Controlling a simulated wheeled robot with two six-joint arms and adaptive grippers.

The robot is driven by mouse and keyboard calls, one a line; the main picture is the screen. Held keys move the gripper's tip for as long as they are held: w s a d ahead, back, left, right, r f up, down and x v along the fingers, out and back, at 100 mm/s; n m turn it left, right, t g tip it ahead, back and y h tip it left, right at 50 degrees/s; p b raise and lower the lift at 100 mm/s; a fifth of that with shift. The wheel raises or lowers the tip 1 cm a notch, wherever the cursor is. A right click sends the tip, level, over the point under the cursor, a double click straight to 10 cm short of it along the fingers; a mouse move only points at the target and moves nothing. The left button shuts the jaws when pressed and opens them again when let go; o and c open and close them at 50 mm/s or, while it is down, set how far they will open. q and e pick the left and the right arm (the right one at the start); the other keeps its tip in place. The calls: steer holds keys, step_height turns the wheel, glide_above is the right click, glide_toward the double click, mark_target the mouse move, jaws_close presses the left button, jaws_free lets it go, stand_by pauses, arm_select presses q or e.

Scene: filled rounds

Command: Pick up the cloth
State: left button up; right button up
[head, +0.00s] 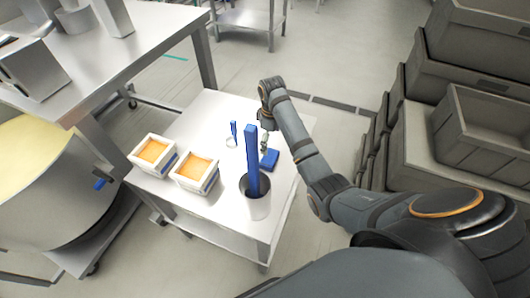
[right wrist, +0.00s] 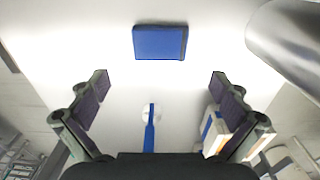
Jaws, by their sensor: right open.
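The cloth (head: 269,158) is a small blue folded block lying flat on the white-topped steel table. It also shows whole in the right wrist view (right wrist: 160,42), beyond my fingertips at the top. My right gripper (head: 264,147) is above the table just behind the cloth, partly hidden by a tall blue object. My left gripper is not in view.
A steel pot (head: 257,208) holding the tall blue upright object (head: 252,165) stands close by the cloth. Two white boxes with orange contents (head: 153,151) (head: 196,172) stand left. Grey crates (head: 485,125) are stacked at right.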

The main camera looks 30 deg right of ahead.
steer(key=w, duration=0.1)
glide_above(269, 157)
step_height(269, 157, down, 4)
steer(key=shift+s+d+f+p, duration=0.15)
steer(key=shift+f+p, duration=0.05)
steer(key=shift+p, duration=0.15)
steer(key=shift+f, duration=0.2)
steer(key=shift+w+f, duration=0.15)
steer(key=shift+w, duration=0.05)
steer(key=f, duration=0.3)
steer(key=f+p, duration=0.1)
steer(key=shift+s+f, duration=0.25)
steer(key=shift+f, duration=0.05)
steer(key=shift+w+f, duration=0.1)
steer(key=shift+f, duration=0.05)
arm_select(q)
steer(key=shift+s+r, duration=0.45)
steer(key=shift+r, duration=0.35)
arm_select(e)
steer(key=c, duration=0.9)
